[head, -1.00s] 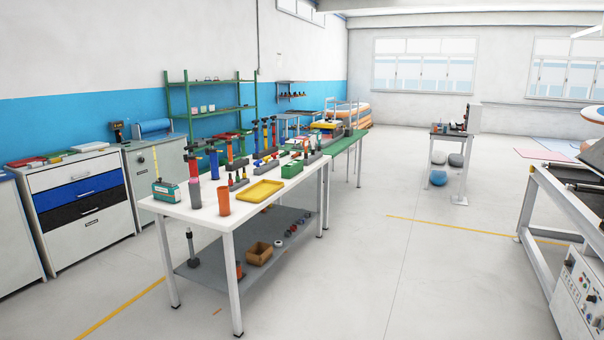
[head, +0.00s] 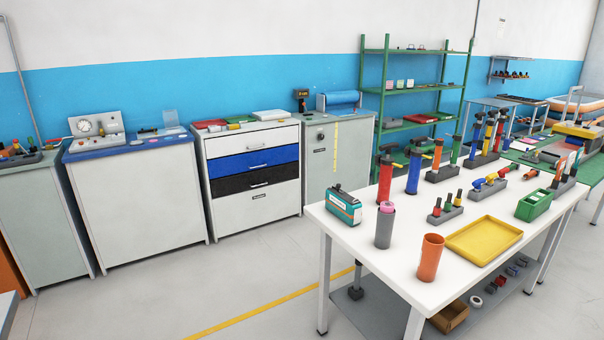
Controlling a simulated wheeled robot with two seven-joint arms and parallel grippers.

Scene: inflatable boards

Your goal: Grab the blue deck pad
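I cannot single out a blue deck pad for sure. A drawer cabinet (head: 207,180) against the left wall has a blue drawer front (head: 253,162) between white and black ones, all shut. On its top lie a flat red piece (head: 209,124), green and yellow pieces and a white stack (head: 270,115). A blue roll (head: 340,100) sits on the grey cabinet to its right. Neither of my grippers is in view.
A white table (head: 340,232) stands at right with pumps, a yellow tray (head: 484,240) and an orange cup (head: 430,257). A green shelf rack (head: 385,85) is behind it. Cabinets line the wall at left. The floor (head: 250,265) before the drawers is clear.

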